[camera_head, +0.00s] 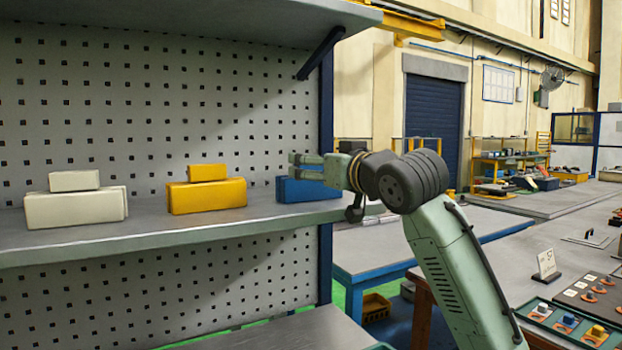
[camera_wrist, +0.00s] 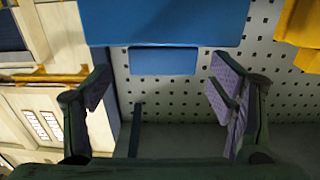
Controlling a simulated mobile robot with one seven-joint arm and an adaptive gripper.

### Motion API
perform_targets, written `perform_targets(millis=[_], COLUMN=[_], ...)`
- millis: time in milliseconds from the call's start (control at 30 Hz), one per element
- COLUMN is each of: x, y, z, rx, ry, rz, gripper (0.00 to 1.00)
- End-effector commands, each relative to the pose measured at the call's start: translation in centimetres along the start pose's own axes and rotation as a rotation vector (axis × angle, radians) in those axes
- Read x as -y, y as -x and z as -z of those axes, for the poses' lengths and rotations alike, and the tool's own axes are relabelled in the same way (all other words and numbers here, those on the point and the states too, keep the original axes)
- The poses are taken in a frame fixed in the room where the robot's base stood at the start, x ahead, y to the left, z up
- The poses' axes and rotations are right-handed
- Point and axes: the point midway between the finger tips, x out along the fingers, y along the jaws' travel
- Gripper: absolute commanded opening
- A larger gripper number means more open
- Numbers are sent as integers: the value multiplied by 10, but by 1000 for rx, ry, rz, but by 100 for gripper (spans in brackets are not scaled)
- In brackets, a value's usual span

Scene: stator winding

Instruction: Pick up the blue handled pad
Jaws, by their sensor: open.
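The blue handled pad (camera_head: 306,191) sits at the right end of the grey shelf in the head view. My gripper (camera_head: 305,166) is at its top, and the fingers hide most of its handle there. In the wrist view the pad's wide blue body (camera_wrist: 165,22) fills the top centre, with the narrower blue handle (camera_wrist: 163,61) below it. My open gripper (camera_wrist: 161,74) has one finger on each side of the handle, with a visible gap on both sides. Nothing is held.
A yellow handled pad (camera_head: 207,195) stands left of the blue one, and a white handled pad (camera_head: 75,207) farther left. The shelf (camera_head: 150,233) has bare room between them. A perforated panel (camera_head: 150,110) stands behind, and an upper shelf (camera_head: 200,15) overhangs.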

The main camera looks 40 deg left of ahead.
Motion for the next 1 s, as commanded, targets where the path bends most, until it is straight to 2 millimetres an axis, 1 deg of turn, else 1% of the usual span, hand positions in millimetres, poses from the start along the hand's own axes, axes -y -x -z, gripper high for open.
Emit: perform_targets(millis=[33,100,200,300,500,1000], x=[2,2,2,2,2,2], y=[-9,-19,-30,-34,-33,-33], z=[5,3,2,1,0,0], rx=[3,3,2,0,0,0], ry=[-1,-1,-1,0,0,0], rz=[1,1,1,1,1,1], gripper=[77,77,77,77,76,43])
